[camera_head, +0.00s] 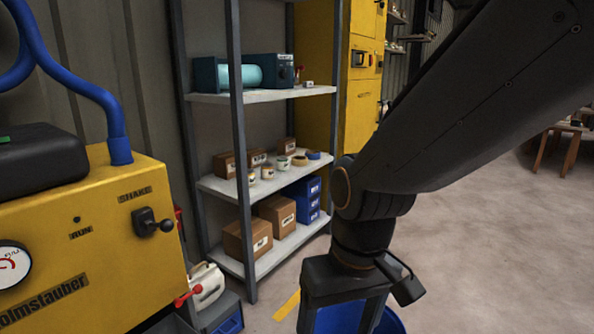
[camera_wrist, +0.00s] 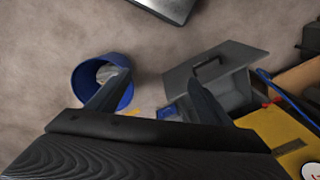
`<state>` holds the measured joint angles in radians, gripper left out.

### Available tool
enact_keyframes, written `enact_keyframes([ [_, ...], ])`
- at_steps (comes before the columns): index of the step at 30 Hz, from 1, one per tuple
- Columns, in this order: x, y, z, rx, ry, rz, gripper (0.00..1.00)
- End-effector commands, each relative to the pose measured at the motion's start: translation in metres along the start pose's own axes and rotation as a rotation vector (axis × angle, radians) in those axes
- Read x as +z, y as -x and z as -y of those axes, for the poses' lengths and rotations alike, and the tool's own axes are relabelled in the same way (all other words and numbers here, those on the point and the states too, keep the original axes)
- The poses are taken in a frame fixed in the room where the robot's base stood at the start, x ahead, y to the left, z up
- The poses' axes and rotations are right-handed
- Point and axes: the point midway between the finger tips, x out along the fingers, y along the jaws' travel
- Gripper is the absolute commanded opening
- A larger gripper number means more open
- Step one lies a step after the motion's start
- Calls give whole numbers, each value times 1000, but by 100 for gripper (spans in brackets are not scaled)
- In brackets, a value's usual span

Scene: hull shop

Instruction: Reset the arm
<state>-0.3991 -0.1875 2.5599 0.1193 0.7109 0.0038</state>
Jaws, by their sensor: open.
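My arm reaches in from the upper right of the head view and bends down at the wrist. My gripper (camera_head: 341,322) points down at the bottom of that view, its fingertips cut off by the frame edge. In the wrist view my gripper (camera_wrist: 153,84) shows two fingers spread apart with nothing between them; it is open. A blue round bin (camera_head: 396,324) stands on the floor behind and below the fingers. In the wrist view the blue bin (camera_wrist: 80,82) is partly hidden by the left finger, with something pale inside it.
A yellow machine (camera_head: 95,235) with a hose stands at the left. A metal shelf (camera_head: 265,95) holds boxes, jars and blue drawers. A grey container (camera_wrist: 238,62) stands beside the machine, behind the right finger. A yellow cabinet (camera_head: 358,90) stands behind.

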Motion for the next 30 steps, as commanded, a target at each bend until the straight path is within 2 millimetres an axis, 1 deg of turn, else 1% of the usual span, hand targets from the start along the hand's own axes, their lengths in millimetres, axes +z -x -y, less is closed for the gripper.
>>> enact_keyframes([
  [1,3,18,-5,6,-22,4,73],
  [11,15,79,-44,41,-135,14,73],
  [21,36,141,-82,71,-247,30,73],
  [24,43,156,-92,77,-275,35,73],
  [27,48,166,-99,82,-296,37,73],
  [30,51,171,-103,85,-309,39,73],
])
